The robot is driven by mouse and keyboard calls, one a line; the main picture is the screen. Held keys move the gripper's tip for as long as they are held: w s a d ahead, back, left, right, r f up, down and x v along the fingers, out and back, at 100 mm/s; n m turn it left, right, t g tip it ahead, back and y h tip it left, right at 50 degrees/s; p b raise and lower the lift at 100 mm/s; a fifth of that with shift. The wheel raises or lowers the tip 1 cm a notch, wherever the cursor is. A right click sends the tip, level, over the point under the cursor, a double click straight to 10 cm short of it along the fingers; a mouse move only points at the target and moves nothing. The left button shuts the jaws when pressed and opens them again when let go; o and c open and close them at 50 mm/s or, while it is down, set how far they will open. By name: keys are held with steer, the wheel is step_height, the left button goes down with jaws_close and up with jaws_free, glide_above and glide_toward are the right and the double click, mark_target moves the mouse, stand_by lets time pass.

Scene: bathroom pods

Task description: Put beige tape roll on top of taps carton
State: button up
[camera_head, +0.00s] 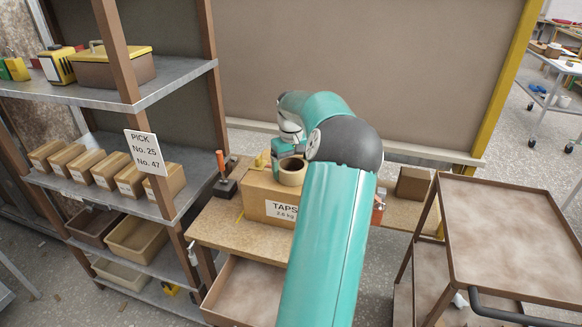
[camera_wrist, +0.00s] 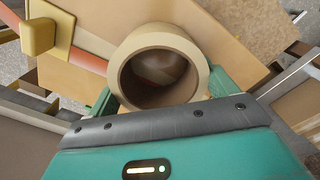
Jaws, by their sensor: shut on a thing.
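The beige tape roll (camera_head: 292,174) is over the top of the taps carton (camera_head: 257,200), a brown box with a white TAPS label on its front. My gripper (camera_head: 288,158) is shut on the roll, partly hidden by my arm. In the wrist view the roll (camera_wrist: 150,33) sits between my two fingers (camera_wrist: 160,92), its open hole facing the camera. The carton's cardboard top (camera_wrist: 220,22) shows behind it. I cannot tell whether the roll touches the carton. My arm hides the carton's right part.
The carton stands on a wooden bench (camera_head: 222,228). A red-handled black tool (camera_head: 226,182) stands left of it, and a small brown box (camera_head: 413,184) to its right. A shelf rack (camera_head: 180,85) with small cartons is left. A brown trolley (camera_head: 510,230) is right.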

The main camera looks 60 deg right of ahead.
steer(key=shift+f, duration=0.1)
steer(key=o, duration=0.9)
step_height(320, 180, up, 12)
steer(key=shift+r, duration=0.15)
